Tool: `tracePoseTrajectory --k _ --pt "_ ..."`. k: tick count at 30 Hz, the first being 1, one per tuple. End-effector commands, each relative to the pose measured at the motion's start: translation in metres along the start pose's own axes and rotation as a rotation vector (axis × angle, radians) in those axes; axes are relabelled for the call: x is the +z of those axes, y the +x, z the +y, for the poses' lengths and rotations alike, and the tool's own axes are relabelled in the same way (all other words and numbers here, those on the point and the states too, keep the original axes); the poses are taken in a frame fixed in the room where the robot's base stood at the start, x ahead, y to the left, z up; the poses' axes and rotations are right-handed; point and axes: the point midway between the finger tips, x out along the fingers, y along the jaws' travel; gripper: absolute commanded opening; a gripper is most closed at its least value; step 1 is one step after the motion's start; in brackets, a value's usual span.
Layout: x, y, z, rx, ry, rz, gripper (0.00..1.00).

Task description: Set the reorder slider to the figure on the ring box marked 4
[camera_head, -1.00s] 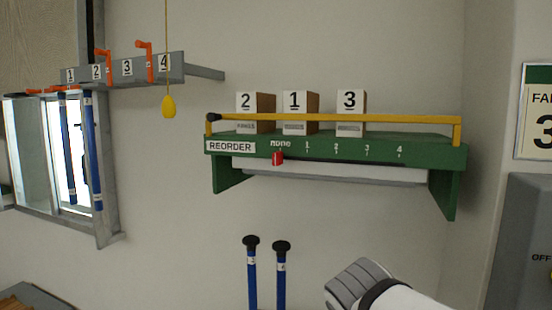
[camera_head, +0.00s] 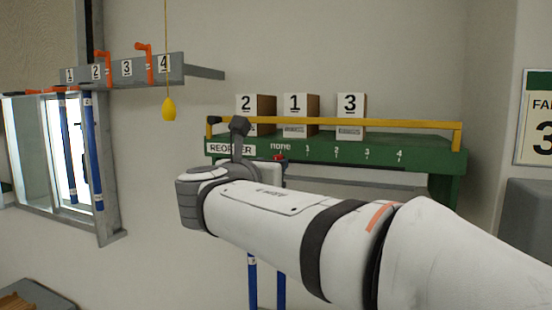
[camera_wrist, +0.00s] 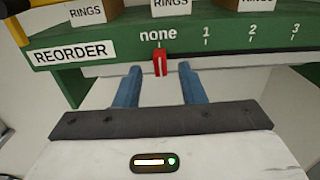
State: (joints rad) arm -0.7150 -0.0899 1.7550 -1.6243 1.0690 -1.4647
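The red reorder slider (camera_wrist: 160,62) stands at "none" on the green shelf's REORDER scale (camera_wrist: 205,36). In the head view the slider (camera_head: 280,158) shows just past my wrist. My gripper (camera_wrist: 159,72) is open, its two blue fingers apart, one on each side of the slider at its lower end. I see no contact between them. Three ring boxes stand on the shelf: one marked 2 (camera_head: 244,103), one marked 1 (camera_head: 296,103) and one marked 3 (camera_head: 350,104). No box marked 4 shows. Their small label print is unreadable in the head view.
A yellow rail (camera_head: 400,123) runs along the shelf front. A yellow pull (camera_head: 169,109) hangs on a cord to the left. A numbered grey rack (camera_head: 112,71) holds orange hooks. Blue rods (camera_head: 252,280) stand below my arm. The scale right of the slider looks clear.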

Motion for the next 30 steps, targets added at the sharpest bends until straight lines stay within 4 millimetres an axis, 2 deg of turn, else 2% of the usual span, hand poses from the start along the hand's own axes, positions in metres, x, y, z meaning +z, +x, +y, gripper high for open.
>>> tracePoseTrajectory --k 3,6,17,30 --pt "0.002 0.018 -0.001 -0.002 -0.001 0.000 0.36" --pt "0.001 0.027 -0.001 -0.002 0.001 0.001 0.36" --pt "0.000 0.032 0.000 0.002 0.002 0.001 0.36" --pt "0.000 0.031 0.000 0.002 0.002 0.001 0.00"
